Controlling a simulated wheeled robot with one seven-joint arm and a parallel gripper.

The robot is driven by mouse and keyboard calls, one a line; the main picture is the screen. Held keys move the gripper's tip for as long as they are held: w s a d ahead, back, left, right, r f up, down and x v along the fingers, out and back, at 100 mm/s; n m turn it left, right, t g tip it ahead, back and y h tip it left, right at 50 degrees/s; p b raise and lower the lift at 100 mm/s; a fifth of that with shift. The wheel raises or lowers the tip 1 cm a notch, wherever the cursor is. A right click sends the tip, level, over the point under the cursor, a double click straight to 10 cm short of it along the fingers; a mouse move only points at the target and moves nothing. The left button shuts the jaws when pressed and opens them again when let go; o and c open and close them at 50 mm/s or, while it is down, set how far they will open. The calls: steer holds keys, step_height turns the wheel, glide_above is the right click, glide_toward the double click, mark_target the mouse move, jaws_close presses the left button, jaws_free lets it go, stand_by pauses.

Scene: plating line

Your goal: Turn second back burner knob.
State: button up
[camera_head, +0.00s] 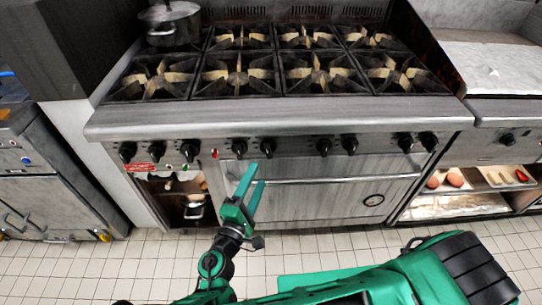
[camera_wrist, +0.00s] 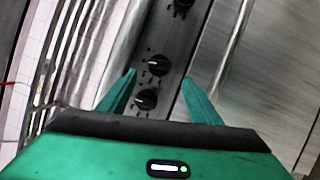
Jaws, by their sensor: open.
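The stove's front panel carries a row of black knobs. A close pair, a left knob (camera_head: 239,147) and a right knob (camera_head: 267,147), is nearest my gripper (camera_head: 256,174). Which knob serves the second back burner is not marked. My gripper is open and empty, in front of the panel and a little below this pair in the head view. In the wrist view two knobs, an upper one (camera_wrist: 157,64) and a lower one (camera_wrist: 146,99), show between the spread fingers of my gripper (camera_wrist: 159,79). Neither finger is seen gripping a knob.
A metal pot (camera_head: 170,25) stands at the stove's back left; the other burners (camera_head: 238,75) are bare. The oven door handle (camera_head: 330,180) runs below the knobs. More knobs sit left (camera_head: 157,151) and right (camera_head: 323,147). The tiled floor (camera_head: 130,265) is open at the left.

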mark_target(267, 155)
steer(key=x, duration=0.9)
steer(key=shift+w, duration=0.3)
steer(key=shift+c, duration=0.2)
